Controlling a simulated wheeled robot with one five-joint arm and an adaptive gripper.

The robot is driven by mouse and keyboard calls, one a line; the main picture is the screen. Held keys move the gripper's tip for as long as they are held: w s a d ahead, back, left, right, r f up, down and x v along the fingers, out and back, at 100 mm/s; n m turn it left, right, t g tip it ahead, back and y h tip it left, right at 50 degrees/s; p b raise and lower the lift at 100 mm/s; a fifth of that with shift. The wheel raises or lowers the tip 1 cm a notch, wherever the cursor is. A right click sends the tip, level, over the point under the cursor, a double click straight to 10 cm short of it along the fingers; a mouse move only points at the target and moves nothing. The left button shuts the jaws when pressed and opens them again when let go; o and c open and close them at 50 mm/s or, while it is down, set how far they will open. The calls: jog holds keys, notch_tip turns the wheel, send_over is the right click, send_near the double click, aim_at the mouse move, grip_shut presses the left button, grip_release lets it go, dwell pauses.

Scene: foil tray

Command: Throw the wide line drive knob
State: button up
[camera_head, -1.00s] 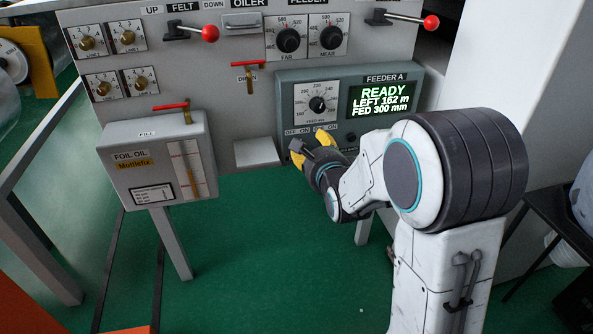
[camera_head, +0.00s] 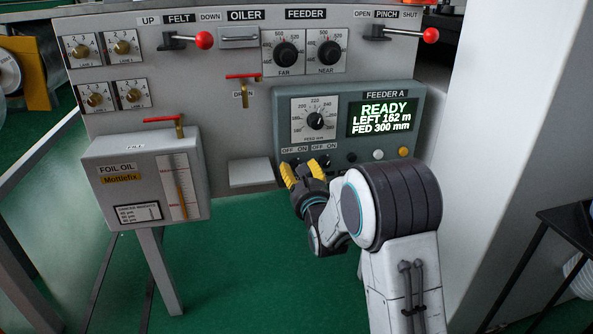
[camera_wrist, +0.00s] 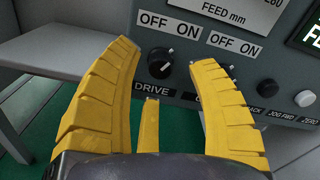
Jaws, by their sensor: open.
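The drive knob (camera_wrist: 160,62) is a dark round knob with white marks, below an OFF ON label and above the DRIVE label (camera_wrist: 153,90) in the wrist view. My gripper (camera_wrist: 165,54) is open, its yellow fingers on either side of the knob in that view, with no visible contact. A shorter yellow finger (camera_wrist: 149,127) shows below the knob. In the head view my gripper (camera_head: 303,171) is in front of the lower left of the feeder box (camera_head: 282,115), just below the OFF ON labels, and the drive knob is largely hidden there.
A second OFF ON label (camera_wrist: 234,46) is just right of the knob, its switch mostly behind my right finger. Buttons (camera_wrist: 267,87) lie further right. A grey ledge (camera_head: 250,172) and the foil oil box (camera_head: 145,180) stand left of my gripper. The display (camera_head: 382,116) reads READY.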

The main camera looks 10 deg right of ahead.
aim_at(296, 166)
jog(key=shift+w, duration=1.35)
jog(key=shift+r, duration=0.1)
grip_shut()
